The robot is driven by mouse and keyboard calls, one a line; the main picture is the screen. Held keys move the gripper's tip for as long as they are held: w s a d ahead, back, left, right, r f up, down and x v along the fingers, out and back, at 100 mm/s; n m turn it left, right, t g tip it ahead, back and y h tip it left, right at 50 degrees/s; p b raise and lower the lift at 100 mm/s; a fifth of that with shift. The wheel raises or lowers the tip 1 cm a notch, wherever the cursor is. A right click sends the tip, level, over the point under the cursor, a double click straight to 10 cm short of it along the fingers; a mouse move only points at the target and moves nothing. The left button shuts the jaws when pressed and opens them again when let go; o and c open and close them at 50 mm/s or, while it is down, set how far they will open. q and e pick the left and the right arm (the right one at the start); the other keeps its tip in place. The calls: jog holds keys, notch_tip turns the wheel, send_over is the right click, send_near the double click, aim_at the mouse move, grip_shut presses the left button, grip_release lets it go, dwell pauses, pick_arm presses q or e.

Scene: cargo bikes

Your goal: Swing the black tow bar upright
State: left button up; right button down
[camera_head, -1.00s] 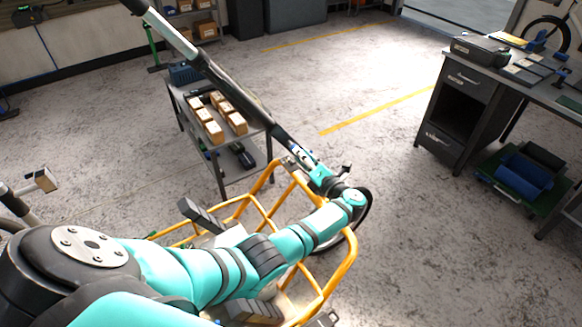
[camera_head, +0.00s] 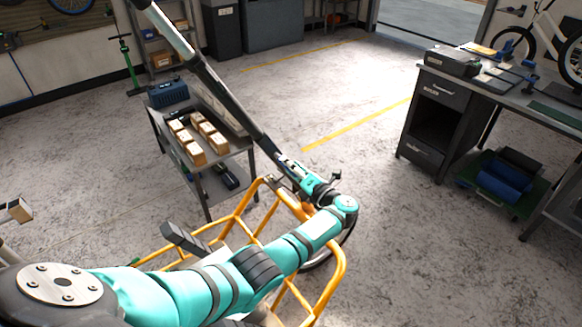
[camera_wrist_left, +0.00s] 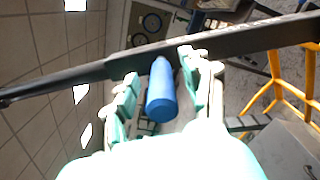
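The black tow bar (camera_head: 222,94) rises at a slant from the front of the yellow bike frame (camera_head: 238,214) to the upper left, its far end cut off by the picture edge. My left gripper (camera_head: 306,182) is at the bar's lower part. In the left wrist view the bar (camera_wrist_left: 95,70) runs across the picture. The teal fingers of my left gripper (camera_wrist_left: 160,68) lie at the bar, on either side of a blue cylinder (camera_wrist_left: 161,92) that sticks out towards the palm. Finger contact is hard to see. My right gripper is out of view.
A grey cart (camera_head: 210,168) with several small wooden blocks stands behind the bar. A workbench (camera_head: 432,118) stands at the right, with a blue roll (camera_head: 506,178) on a green base beside it. The floor between them is clear.

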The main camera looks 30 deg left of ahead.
pick_arm(q)
jog(key=shift+s+f, duration=0.1)
jog(key=v, duration=1.2)
